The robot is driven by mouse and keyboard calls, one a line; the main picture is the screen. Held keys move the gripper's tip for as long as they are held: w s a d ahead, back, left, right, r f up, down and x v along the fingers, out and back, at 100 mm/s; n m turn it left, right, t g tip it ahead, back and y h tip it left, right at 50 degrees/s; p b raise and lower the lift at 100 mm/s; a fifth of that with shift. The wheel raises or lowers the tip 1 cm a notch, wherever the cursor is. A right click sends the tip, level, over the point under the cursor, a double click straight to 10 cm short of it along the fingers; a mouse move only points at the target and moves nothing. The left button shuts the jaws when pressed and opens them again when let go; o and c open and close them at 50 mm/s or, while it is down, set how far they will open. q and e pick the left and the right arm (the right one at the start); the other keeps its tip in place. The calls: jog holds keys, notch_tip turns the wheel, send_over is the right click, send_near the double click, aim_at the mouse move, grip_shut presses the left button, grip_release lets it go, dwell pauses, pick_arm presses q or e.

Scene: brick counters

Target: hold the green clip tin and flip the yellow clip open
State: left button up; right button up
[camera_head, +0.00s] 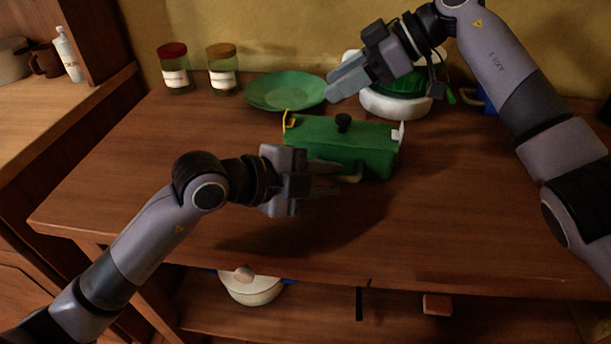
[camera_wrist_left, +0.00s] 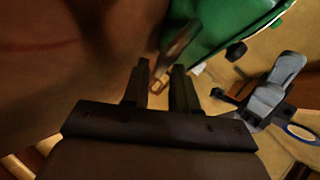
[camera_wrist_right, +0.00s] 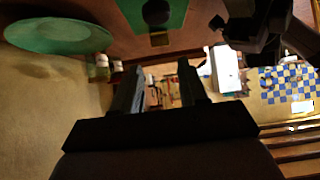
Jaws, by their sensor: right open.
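The green clip tin (camera_head: 340,136) sits on the counter, with a black knob (camera_head: 343,122) on its lid. The yellow clip (camera_head: 289,121) is at its left end and a white clip (camera_head: 398,133) at its right end. The tin fills the top of the left wrist view (camera_wrist_left: 215,25). My right gripper (camera_head: 345,82) is open and empty above and behind the tin.
A green plate (camera_head: 284,91), a red-lidded jar (camera_head: 174,70) and a yellow-lidded jar (camera_head: 222,70) stand behind the tin. A white and green object (camera_head: 395,103) is under my right arm. The counter's left part is clear. A lidded pot (camera_head: 250,288) is on the shelf below.

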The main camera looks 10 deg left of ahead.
pick_arm(q)
jog(key=shift+w+d+f, duration=0.2)
jog(key=shift+w+d, duration=0.1)
jog(key=shift+d, duration=0.2)
